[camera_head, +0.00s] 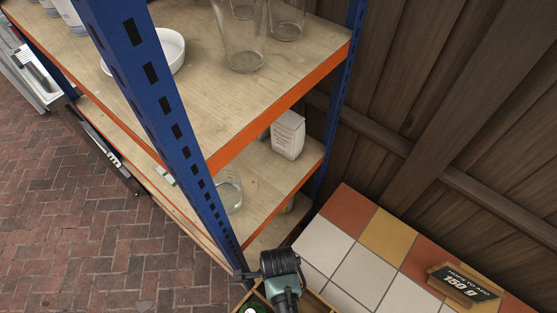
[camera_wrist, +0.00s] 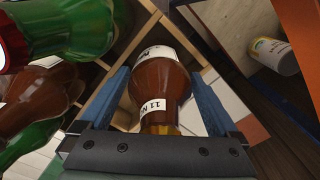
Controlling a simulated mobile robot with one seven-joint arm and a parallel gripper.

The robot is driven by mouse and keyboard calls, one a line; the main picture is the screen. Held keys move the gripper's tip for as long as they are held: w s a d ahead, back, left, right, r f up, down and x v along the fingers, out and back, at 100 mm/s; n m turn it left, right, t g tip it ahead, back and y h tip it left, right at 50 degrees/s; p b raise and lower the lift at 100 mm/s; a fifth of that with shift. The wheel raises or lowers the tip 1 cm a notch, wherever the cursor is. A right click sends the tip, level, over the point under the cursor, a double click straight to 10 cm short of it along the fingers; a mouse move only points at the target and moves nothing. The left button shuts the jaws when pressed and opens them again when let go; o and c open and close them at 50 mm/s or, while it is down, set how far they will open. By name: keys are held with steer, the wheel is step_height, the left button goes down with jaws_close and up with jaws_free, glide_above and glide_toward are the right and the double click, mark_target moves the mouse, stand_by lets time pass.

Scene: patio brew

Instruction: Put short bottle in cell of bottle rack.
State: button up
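In the wrist view a brown short bottle (camera_wrist: 158,88) with a white label lies between the two blue fingers of my gripper (camera_wrist: 158,75), neck toward the camera. The fingertips appear to press on both sides of its body. Beyond it are the wooden dividers of the bottle rack (camera_wrist: 102,100); the bottle hides part of the cells, and I cannot tell whether its base is inside one. In the head view the bottle rack (camera_head: 318,303) shows only partly at the bottom edge, below my dark wrist; the fingers and held bottle are hidden there.
Green (camera_wrist: 65,27) and brown (camera_wrist: 38,98) bottles crowd the left of the wrist view, close to my left finger. A blue-posted shelf (camera_head: 165,105) with glassware stands beside the rack. A tiled counter (camera_head: 372,270) bears a small sign (camera_head: 464,285) at the right.

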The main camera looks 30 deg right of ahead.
steer(key=shift+r, duration=0.1)
step_height(320, 180, up, 12)
steer(key=shift+r, duration=0.1)
stand_by(0.6)
stand_by(0.3)
